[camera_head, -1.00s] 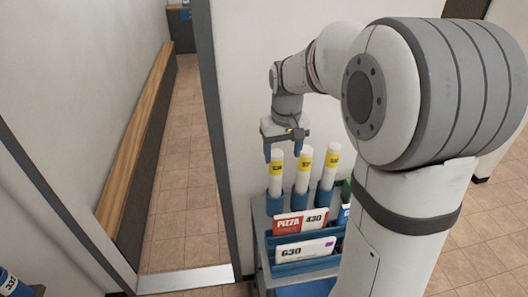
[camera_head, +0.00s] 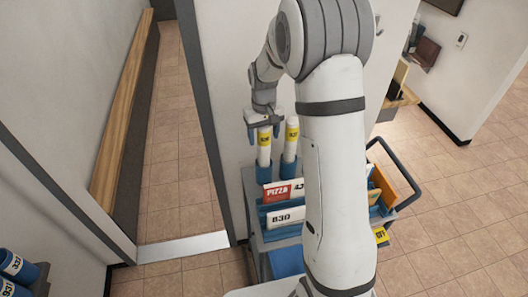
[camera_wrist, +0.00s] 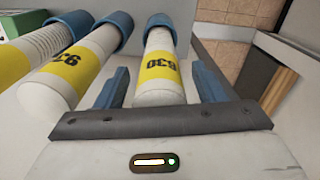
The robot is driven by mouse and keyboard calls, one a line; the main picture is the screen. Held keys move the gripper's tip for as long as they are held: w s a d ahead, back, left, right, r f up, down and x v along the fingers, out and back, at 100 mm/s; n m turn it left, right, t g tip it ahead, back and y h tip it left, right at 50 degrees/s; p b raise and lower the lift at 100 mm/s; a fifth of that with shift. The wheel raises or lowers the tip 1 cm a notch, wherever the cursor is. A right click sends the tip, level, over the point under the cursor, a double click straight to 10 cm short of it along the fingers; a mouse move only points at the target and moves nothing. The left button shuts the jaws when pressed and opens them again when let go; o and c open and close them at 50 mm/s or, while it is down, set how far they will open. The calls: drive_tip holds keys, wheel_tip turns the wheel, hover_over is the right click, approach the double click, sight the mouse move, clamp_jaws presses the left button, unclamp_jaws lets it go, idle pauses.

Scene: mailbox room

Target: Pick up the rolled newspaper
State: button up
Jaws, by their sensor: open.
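A white rolled newspaper with a yellow band (camera_head: 264,150) stands upright in a blue holder at the left of the cart's back row. In the wrist view, the rolled newspaper marked 630 (camera_wrist: 160,72) lies between the two blue fingers, with gaps on both sides. My gripper (camera_head: 263,132) is open around its upper end, pointing down; the wrist view shows the open fingers (camera_wrist: 160,88) too. A second rolled newspaper (camera_head: 291,138) stands just to the right. Its neighbours show at the left of the wrist view (camera_wrist: 75,65). My arm hides part of the cart.
The cart (camera_head: 250,188) holds a red PIZZA item (camera_head: 283,190), a white 830 item (camera_head: 286,215) and more mail behind my arm. The white wall (camera_head: 232,90) stands close behind the holders. A doorway with a metal threshold (camera_head: 183,247) is left. Blue-cased rolls (camera_head: 18,266) stand lower left.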

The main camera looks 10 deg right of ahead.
drive_tip(key=shift+f, duration=0.35)
drive_tip(key=shift+c, duration=0.3)
clamp_jaws()
drive_tip(key=shift+r, duration=0.1)
wheel_tip(320, 180, up, 18)
drive_tip(key=b, duration=0.2)
idle(0.6)
drive_tip(key=shift+s, duration=0.1)
